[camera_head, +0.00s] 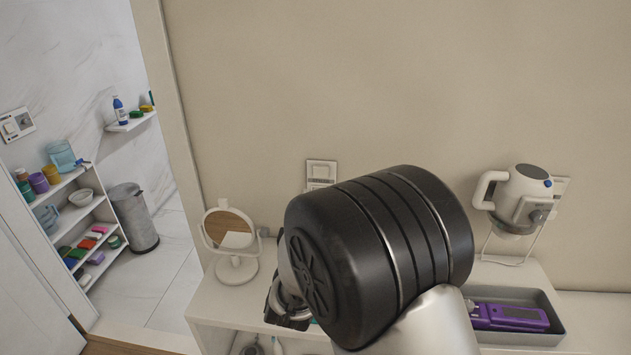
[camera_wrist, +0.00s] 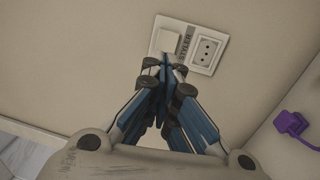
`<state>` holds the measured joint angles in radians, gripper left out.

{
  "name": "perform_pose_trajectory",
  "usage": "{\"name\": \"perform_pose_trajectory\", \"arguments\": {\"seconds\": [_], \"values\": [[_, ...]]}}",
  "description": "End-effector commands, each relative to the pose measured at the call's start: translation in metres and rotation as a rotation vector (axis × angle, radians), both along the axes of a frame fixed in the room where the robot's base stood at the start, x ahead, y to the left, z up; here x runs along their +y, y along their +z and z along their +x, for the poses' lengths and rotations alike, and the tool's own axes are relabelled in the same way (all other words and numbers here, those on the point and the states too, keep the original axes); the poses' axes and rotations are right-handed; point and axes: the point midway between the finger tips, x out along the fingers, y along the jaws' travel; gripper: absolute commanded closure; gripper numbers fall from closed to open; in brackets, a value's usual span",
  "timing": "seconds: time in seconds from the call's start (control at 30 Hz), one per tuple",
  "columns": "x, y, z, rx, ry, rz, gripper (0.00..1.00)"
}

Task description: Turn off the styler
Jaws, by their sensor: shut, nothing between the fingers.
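In the wrist view a white wall plate (camera_wrist: 188,48) carries a rocker switch (camera_wrist: 170,40) on its left and a socket (camera_wrist: 206,50) on its right. A grey label between them reads STYLER. My gripper (camera_wrist: 166,62) is shut and empty. Its fingertips overlap the plate's lower edge, just below the switch; I cannot tell whether they touch it. In the head view a wall plate (camera_head: 321,171) shows above my arm, its lower part hidden. The switch's on or off position is not clear.
A round mirror (camera_head: 229,232) stands on the white counter (camera_head: 215,300), left of my arm. A purple device (camera_head: 512,317) lies in a grey tray (camera_head: 552,325). A purple plug (camera_wrist: 293,125) shows in the wrist view.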

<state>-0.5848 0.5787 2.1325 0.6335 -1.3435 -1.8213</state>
Motion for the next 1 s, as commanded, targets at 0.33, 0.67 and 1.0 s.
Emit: {"name": "perform_pose_trajectory", "arguments": {"seconds": [0.33,0.67,1.0], "values": [[-0.003,0.006,0.064,-0.001,-0.001,0.000,1.00],[-0.002,0.009,0.080,0.001,0.002,-0.002,1.00],[-0.003,0.011,0.080,0.009,0.001,-0.001,1.00]]}}
